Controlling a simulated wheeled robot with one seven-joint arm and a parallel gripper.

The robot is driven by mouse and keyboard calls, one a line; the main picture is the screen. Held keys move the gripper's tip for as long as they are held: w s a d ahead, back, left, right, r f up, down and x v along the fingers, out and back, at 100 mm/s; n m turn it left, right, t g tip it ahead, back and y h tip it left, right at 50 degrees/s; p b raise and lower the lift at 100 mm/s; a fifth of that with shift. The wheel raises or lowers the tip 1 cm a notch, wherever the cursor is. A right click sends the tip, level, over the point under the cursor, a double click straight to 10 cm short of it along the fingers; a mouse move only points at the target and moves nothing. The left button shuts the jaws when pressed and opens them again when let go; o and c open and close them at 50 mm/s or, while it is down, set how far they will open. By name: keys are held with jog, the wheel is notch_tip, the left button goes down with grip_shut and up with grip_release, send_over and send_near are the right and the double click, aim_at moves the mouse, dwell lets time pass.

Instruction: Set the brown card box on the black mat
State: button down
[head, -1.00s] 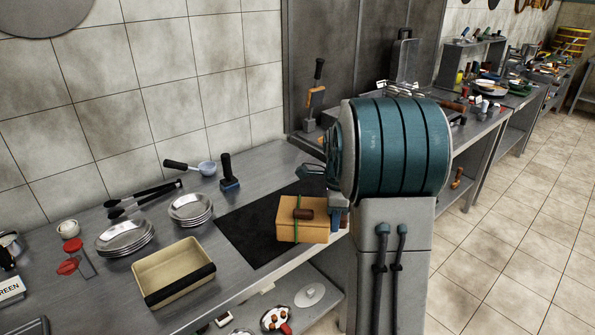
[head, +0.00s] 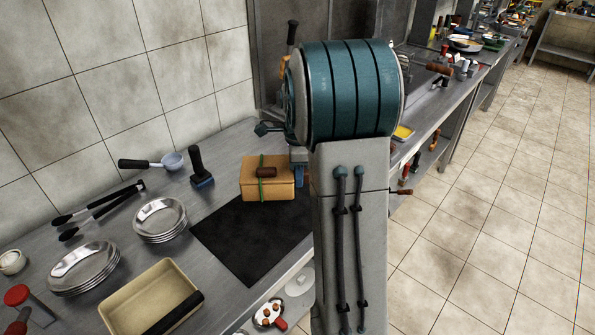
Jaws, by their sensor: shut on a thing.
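The brown card box (head: 267,185), with a green band and a dark brown piece on its front, is upright over the far edge of the black mat (head: 250,241). I cannot tell whether its underside touches the mat or the counter, or hangs just above. My gripper (head: 298,170) is at the right side of the box, shut on it. My arm hides most of the gripper and the fingertips. The near part of the mat is bare, and my arm covers its right edge.
A black-handled tool (head: 201,168) stands left of the box on the steel counter. A ladle (head: 160,163), tongs (head: 98,211), stacked plates (head: 160,217) and a beige tray (head: 150,305) lie left of the mat. A tiled wall closes the back.

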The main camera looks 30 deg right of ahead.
jog(key=shift+f+b, duration=1.95)
jog(key=shift+f, duration=1.05)
jog(key=shift+f+b, duration=0.3)
jog(key=shift+f, duration=0.15)
jog(key=c, duration=1.1)
grip_release()
jog(key=shift+o, duration=0.2)
notch_tip(320, 180, up, 14)
jog(key=shift+f+p, duration=0.1)
jog(key=shift+p, duration=0.4)
